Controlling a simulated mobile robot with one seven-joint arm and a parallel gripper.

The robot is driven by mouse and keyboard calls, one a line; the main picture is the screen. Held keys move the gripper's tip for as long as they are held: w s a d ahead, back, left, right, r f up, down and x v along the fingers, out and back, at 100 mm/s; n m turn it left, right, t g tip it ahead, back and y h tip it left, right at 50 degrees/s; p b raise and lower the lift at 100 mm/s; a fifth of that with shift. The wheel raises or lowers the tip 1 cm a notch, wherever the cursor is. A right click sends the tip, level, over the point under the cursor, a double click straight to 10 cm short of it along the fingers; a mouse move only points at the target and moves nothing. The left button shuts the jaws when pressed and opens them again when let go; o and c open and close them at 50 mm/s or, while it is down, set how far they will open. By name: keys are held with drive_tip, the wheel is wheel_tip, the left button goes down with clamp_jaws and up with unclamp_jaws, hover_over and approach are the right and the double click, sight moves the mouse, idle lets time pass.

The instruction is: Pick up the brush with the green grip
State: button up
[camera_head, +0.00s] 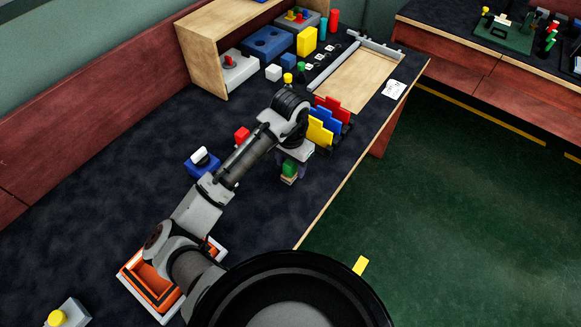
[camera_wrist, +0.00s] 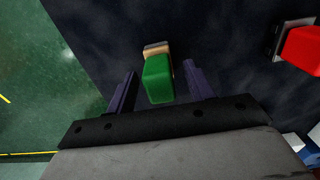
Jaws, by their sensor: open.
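The brush shows in the wrist view as a green grip (camera_wrist: 158,80) on a tan base (camera_wrist: 157,48). It also shows in the head view (camera_head: 289,169), on the dark tabletop close to the front edge. My gripper (camera_wrist: 161,82) is open, with its two dark fingers on the left and right of the green grip. I see gaps between the fingers and the grip. In the head view my gripper (camera_head: 290,160) is mostly hidden under my wrist, just above the brush.
A red block (camera_wrist: 302,50) stands to the right in the wrist view. Yellow, blue and red upright panels (camera_head: 325,122) stand close behind the brush. A blue box with a white top (camera_head: 201,163) and an orange tray (camera_head: 160,284) lie to the left. The table's front edge (camera_head: 328,207) is near.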

drive_tip(key=shift+f, duration=0.5)
drive_tip(key=c, duration=1)
drive_tip(key=shift+r, duration=0.15)
wheel_tip(320, 180, up, 20)
drive_tip(key=shift+f+b, duration=0.1)
drive_tip(key=shift+b, duration=0.2)
drive_tip(key=shift+o, duration=1.2)
drive_tip(key=shift+c, duration=0.7)
drive_tip(key=shift+s+d, duration=0.1)
